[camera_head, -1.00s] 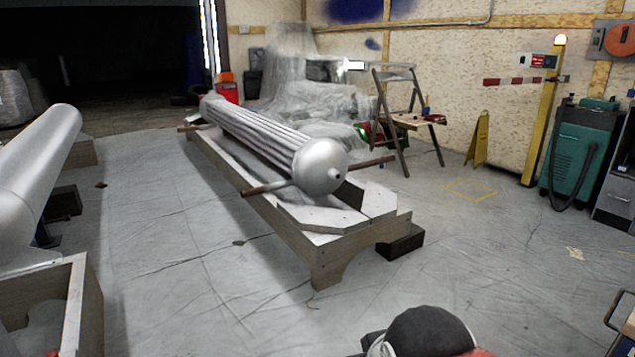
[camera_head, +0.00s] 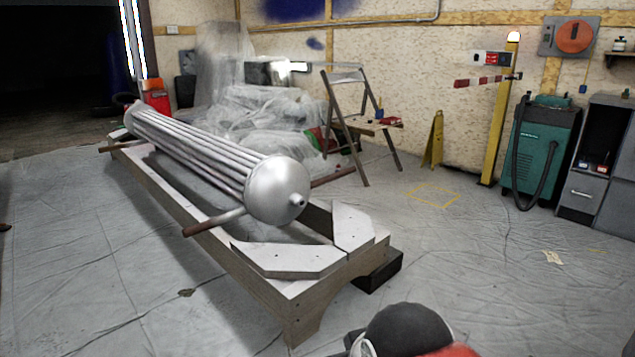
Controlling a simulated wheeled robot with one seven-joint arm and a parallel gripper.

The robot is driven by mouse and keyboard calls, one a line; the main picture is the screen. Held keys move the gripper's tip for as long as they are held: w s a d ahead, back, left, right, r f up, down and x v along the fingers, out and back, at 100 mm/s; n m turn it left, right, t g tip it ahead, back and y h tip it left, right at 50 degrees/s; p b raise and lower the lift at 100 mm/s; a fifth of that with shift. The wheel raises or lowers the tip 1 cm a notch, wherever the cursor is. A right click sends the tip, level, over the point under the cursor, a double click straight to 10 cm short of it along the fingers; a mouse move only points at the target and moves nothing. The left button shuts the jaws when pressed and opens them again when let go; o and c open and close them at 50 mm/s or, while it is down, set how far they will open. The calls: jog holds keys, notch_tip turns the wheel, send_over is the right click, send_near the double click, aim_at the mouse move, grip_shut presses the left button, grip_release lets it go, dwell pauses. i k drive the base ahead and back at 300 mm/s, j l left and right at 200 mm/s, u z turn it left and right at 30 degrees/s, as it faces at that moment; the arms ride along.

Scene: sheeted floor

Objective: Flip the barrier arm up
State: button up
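The barrier arm (camera_head: 477,82) is a short red-and-white striped bar near the back wall on the right. It lies about level and reaches left from a yellow post (camera_head: 498,120) with a lit white lamp on top. A small sign with red and white on it (camera_head: 492,58) shows just above the bar. A dark rounded part of my own arm with some red shows at the bottom edge. My gripper is not in view, and the barrier arm is well away from me across the floor.
A long wooden cradle (camera_head: 285,300) bearing a silver tube bundle (camera_head: 275,188) stands ahead on the left. A wooden stepladder (camera_head: 345,125), a yellow floor sign (camera_head: 433,140) and a green machine (camera_head: 540,150) stand near the wall. The sheeted floor right of the cradle is clear.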

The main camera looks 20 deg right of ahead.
aim_at(470, 82)
jog(key=i+l+z, duration=0.15)
jog(key=i+z, duration=0.25)
jog(key=i+l+z, duration=0.1)
jog(key=z, duration=0.3)
jog(key=i+z, duration=0.45)
jog(key=i+j+z, duration=0.2)
jog(key=z, duration=0.2)
jog(key=i+l+z, duration=0.1)
jog(key=i+z, duration=0.3)
jog(key=i, duration=1.7)
jog(key=i+l, duration=0.95)
jog(key=i, duration=0.15)
jog(key=k+l+z, duration=0.05)
